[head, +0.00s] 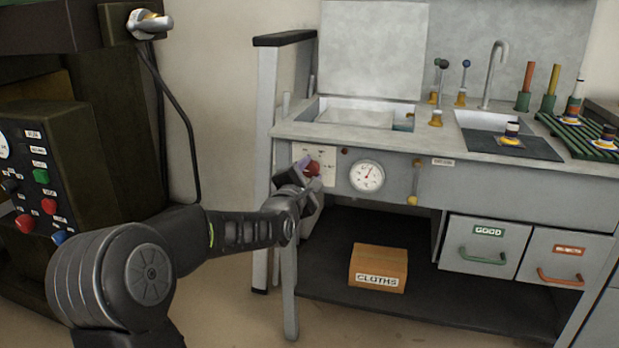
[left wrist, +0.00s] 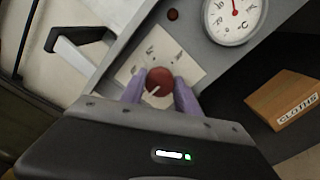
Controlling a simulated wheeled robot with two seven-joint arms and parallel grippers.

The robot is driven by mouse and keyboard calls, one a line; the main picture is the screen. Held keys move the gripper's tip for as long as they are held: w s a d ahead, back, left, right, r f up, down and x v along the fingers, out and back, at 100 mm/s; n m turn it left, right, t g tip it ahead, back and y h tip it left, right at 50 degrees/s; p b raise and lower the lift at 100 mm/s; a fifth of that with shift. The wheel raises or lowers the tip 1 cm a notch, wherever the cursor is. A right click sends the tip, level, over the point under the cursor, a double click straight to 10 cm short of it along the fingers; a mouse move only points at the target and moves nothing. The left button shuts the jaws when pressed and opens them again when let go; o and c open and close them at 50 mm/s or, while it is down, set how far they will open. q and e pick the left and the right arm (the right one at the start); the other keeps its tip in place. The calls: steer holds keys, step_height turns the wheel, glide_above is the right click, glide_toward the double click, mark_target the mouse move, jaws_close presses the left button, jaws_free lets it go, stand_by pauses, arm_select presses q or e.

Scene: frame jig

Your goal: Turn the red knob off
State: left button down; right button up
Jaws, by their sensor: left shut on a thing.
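The red knob (head: 313,168) sits on a pale dial plate (head: 327,158) on the front panel of the grey sink bench. In the left wrist view the red knob (left wrist: 160,81) is round with a white pointer line that points to the lower left of the picture. My left gripper (head: 304,166) is at the knob, and its purple fingers (left wrist: 160,88) stand on either side of it, shut on it. Marks on the dial plate (left wrist: 182,58) show above the knob, too small to read. My right gripper is not in view.
A round gauge (head: 367,176) is right of the knob, with a small dark red light (head: 344,151) between. A box marked CLOTHS (head: 378,267) lies on the shelf below. A dark control cabinet (head: 75,170) stands at the left. A grey post (head: 265,170) is beside the bench.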

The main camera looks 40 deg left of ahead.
arm_select(q)
steer(key=shift+f, duration=0.1)
stand_by(0.4)
steer(key=c, duration=0.9)
jaws_free()
steer(key=shift+s, duration=0.1)
steer(key=shift+s+d, duration=0.1)
steer(key=shift+s, duration=0.15)
steer(key=p+v, duration=0.1)
steer(key=v, duration=0.6)
steer(key=shift+p, duration=0.35)
